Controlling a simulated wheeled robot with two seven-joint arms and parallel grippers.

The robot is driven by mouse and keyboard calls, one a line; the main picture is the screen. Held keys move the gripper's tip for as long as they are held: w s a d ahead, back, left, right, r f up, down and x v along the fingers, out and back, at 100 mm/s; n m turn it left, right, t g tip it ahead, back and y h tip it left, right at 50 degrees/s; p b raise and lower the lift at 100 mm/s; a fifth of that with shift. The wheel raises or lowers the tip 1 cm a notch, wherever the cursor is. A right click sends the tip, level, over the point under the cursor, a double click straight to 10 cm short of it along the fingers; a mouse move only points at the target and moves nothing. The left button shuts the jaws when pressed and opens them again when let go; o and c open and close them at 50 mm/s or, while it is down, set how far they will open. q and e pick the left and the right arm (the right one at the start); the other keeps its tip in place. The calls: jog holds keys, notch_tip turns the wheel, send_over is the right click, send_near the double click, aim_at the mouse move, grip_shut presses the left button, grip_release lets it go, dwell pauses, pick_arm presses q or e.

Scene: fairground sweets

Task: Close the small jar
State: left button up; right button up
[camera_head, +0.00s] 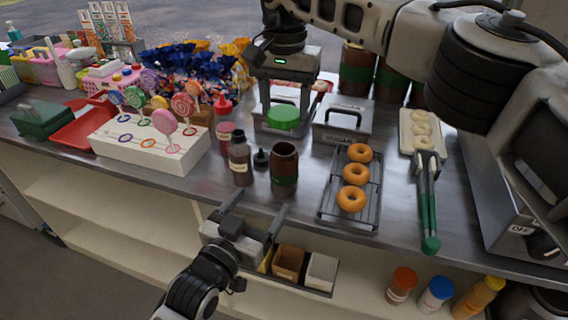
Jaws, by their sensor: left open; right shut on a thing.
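The small jar (284,172) is brown with a green band and stands upright on the counter with its top open. My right gripper (283,124) is shut on a round green lid (283,118). It holds the lid behind the jar, apart from it; its exact height is hard to tell. My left gripper (259,203) is open and empty in front of the counter's front edge, its fingers pointing towards the jar.
A dark bottle (240,162) and a black nozzle cap (261,159) stand left of the jar. A rack (335,212) with doughnuts is to its right. A grey metal box (341,123) and a red bottle (224,122) stand behind. Lollipops stand in a white block (118,152).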

jog(key=shift+r, duration=0.1)
pick_arm(q)
jog(key=shift+r, duration=0.15)
jog(key=shift+w+d, duration=0.1)
jog(key=x, duration=1.2)
jog(key=c, duration=1.5)
pick_arm(e)
send_over(285, 147)
jog(key=shift+f, duration=2.5)
jog(key=shift+f, duration=0.1)
jog(key=shift+f, duration=0.8)
